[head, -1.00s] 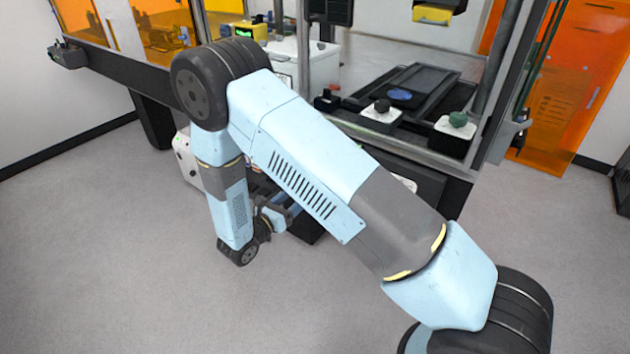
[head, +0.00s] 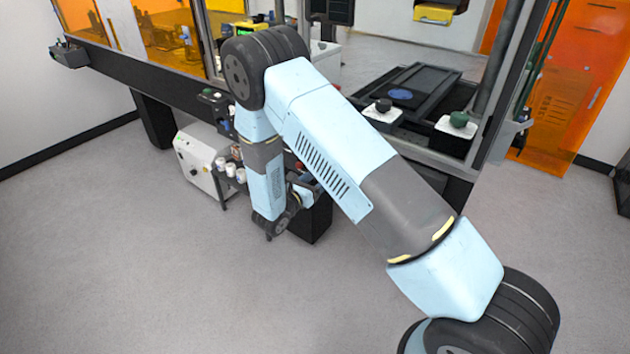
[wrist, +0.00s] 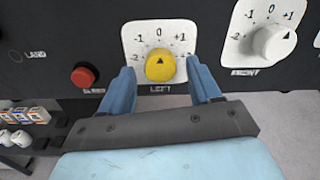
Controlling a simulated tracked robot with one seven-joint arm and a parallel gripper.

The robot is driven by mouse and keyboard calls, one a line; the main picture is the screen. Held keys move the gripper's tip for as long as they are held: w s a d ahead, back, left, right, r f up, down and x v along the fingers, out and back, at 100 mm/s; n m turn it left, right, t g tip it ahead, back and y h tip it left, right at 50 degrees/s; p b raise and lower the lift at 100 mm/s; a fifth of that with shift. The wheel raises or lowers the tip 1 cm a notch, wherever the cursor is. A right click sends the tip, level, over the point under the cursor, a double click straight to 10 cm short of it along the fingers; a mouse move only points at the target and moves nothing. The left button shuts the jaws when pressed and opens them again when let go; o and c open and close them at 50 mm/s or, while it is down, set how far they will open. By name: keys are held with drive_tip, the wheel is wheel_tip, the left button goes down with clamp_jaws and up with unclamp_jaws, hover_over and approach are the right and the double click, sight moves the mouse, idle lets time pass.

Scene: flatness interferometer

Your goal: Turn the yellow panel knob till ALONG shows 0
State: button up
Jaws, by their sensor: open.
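The yellow knob (wrist: 160,66) sits on a white dial plate (wrist: 136,33) on a dark panel in the wrist view. Its scale runs from minus to plus, and its small dark pointer mark points up, near 0. The label beneath seems to read LEFT. My gripper (wrist: 162,78) is open, with one blue finger to each side of the knob and slightly below it. A gap shows on both sides; I cannot tell how far the fingers reach toward the panel. No ALONG readout is legible in any view.
A white knob (wrist: 274,44) on a similar dial is at right in the wrist view. A red button (wrist: 84,76) is left of the yellow knob. Floor at front left is clear.

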drive_tip(key=shift+c, duration=0.4)
drive_tip(key=c, duration=0.9)
drive_tip(key=shift+a, duration=0.15)
drive_tip(key=shift+c, duration=0.3)
drive_tip(key=shift+a+m, duration=0.1)
drive_tip(key=shift+m, duration=4.3)
